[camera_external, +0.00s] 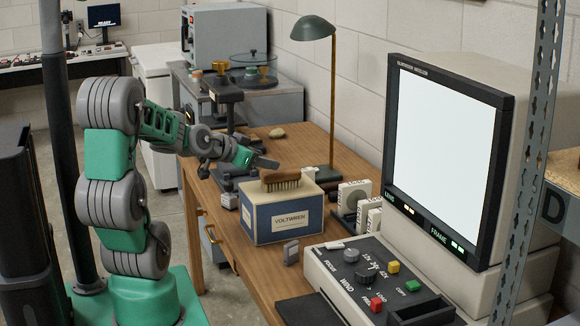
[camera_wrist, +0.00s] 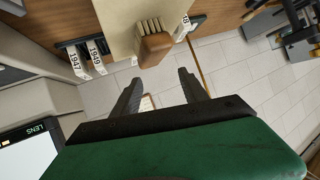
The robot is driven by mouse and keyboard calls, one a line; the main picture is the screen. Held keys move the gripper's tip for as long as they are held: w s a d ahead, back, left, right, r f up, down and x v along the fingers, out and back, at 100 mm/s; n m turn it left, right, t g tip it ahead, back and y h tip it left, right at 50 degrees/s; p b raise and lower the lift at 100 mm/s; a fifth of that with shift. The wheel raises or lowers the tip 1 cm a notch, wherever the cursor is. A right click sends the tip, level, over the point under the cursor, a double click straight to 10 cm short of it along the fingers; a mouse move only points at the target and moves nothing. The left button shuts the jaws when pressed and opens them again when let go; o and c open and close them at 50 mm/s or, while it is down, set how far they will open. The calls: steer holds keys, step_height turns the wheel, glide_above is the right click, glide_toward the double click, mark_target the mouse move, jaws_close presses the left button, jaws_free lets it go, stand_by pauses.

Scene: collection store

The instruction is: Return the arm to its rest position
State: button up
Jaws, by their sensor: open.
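My green and grey arm (camera_external: 110,165) reaches from its green base over the wooden table. My gripper (camera_external: 268,163) is above the table, close to a blue and cream box (camera_external: 283,215) labelled VOLTWREN. A brown brush (camera_external: 281,181) lies on top of the box. In the wrist view, my gripper's two dark fingers (camera_wrist: 158,83) are spread with nothing held between them. The brush (camera_wrist: 154,48) and the cream box top (camera_wrist: 125,18) show beyond the fingertips, apart from them.
A reader with a large lit screen (camera_external: 443,150) and a control panel (camera_external: 375,275) fill the right. A desk lamp (camera_external: 314,30) rises behind the box. Reels marked with years (camera_external: 354,197) stand right of it. A dark post (camera_external: 55,140) stands left of my arm.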

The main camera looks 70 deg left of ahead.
steer(key=w+d+f+m+g+h, duration=0.1)
steer(key=d+h, duration=0.1)
steer(key=d, duration=0.6)
steer(key=w+d+f+m+g+h, duration=0.1)
steer(key=w+d+g+h, duration=0.1)
steer(key=d, duration=0.5)
steer(key=s+d+g+p, duration=0.1)
steer(key=s+d+g, duration=0.1)
steer(key=s+d, duration=0.3)
steer(key=s+d+m+g+h+p, duration=0.1)
steer(key=s+d, duration=0.4)
steer(key=d, duration=0.6)
steer(key=shift+s+d+f+g+h+p, duration=0.15)
steer(key=shift+d+f+g+h+p, duration=0.15)
steer(key=shift+g+p, duration=0.5)
